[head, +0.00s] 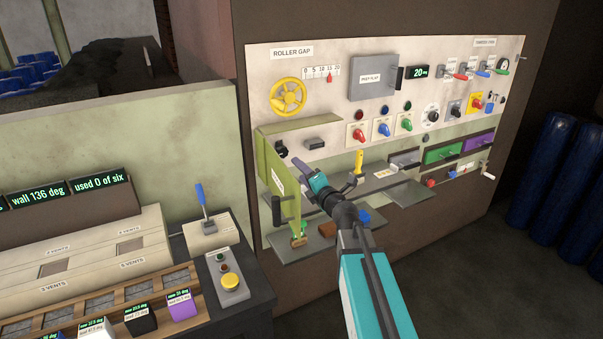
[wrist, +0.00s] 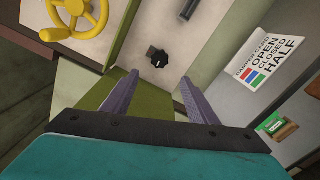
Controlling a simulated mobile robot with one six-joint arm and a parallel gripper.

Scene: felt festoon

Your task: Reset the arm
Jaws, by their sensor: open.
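My arm, teal and black, reaches from the lower right of the head view up to the control panel. My gripper (head: 303,170) is beside the open green door (head: 285,200), near a ledge under the panel. In the wrist view my gripper (wrist: 158,82) has two purple fingers spread apart with nothing between them. A black knob (wrist: 158,58) on the panel shows just beyond the fingertips. I cannot tell the distance to it.
The yellow wheel (head: 288,97) sits on the panel (head: 430,65) above left. A yellow-handled tool (head: 358,162) stands right of my gripper. A printed damper card (wrist: 262,60) shows in the wrist view. Blue barrels (head: 550,170) stand at right; open floor (head: 490,270) lies in front.

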